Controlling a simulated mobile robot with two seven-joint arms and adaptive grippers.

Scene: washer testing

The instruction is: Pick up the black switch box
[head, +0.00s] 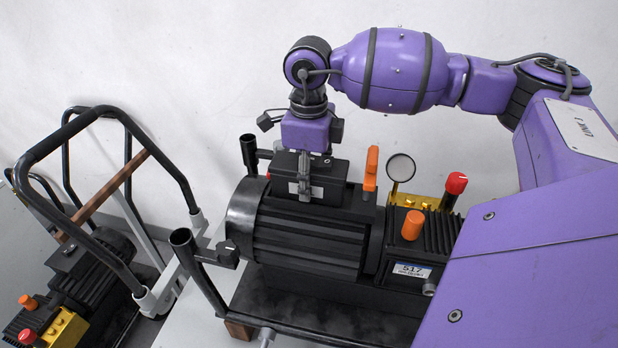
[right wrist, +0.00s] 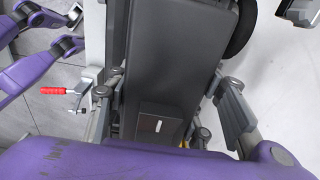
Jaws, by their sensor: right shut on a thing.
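The black switch box (head: 333,180) sits at the top of the large ribbed black motor (head: 308,240) in the head view. My right gripper (head: 304,190) points down onto the box from above and is shut on it, a grey finger lying against its near side. I cannot tell whether the box touches the motor or is slightly raised. In the right wrist view a dark body with a small white mark (right wrist: 158,126) lies between the finger parts of my right gripper. My left gripper is not in view.
Right of the box stand an orange lever (head: 371,168), a round gauge (head: 401,168), a red knob (head: 456,182) and an orange knob (head: 413,224). A cart with a black handle (head: 165,165) and a second motor (head: 95,265) are at left. A white wall is behind.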

